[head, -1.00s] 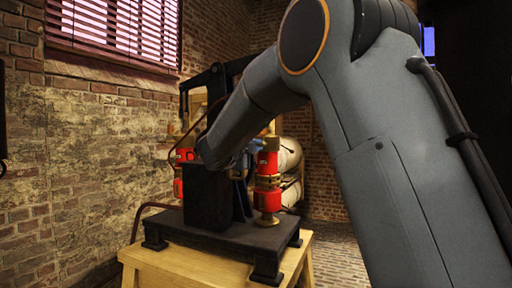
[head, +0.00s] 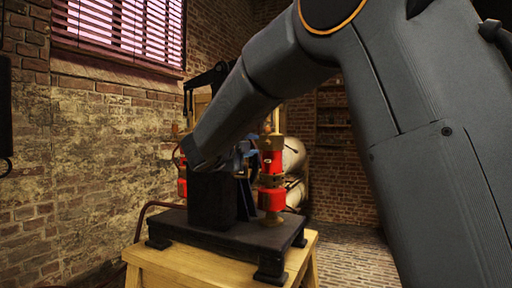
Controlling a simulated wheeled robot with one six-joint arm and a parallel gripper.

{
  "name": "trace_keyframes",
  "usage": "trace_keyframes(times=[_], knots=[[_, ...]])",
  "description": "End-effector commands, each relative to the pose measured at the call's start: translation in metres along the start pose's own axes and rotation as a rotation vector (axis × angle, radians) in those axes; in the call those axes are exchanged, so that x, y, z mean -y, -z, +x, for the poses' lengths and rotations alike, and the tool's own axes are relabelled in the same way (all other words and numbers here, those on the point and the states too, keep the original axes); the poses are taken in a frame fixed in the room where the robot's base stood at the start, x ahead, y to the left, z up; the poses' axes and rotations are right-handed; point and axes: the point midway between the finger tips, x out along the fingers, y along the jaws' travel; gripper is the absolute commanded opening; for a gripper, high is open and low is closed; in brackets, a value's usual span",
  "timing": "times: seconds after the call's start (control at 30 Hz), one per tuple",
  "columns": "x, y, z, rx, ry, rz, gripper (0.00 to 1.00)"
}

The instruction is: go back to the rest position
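My arm reaches in from the right and spans the middle of the head view. Its end comes down over a black block on a dark stand (head: 228,238). My gripper's fingers are hidden behind the arm and the block, so I cannot tell whether they hold anything. A red and brass cylinder-shaped fitting (head: 271,190) stands upright at the right of the stand. Another red part (head: 182,187) shows partly at the left of the block. I see no battery jar that I can name with certainty.
The stand rests on a wooden table (head: 190,268). Pale rounded tanks (head: 293,155) lie on a rack behind. A brick wall (head: 90,150) with a blind-covered window (head: 120,30) is at the left. The brick floor (head: 350,250) right of the table looks clear.

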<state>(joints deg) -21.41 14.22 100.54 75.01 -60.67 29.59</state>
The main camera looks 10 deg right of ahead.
Motion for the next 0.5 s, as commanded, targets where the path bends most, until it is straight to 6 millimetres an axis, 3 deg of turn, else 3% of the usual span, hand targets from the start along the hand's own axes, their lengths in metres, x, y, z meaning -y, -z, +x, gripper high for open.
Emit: trace_keyframes(times=[0.5], knots=[[-0.0038,-0.0016,-0.0055,0.033,-0.003,-0.036,0.27]])
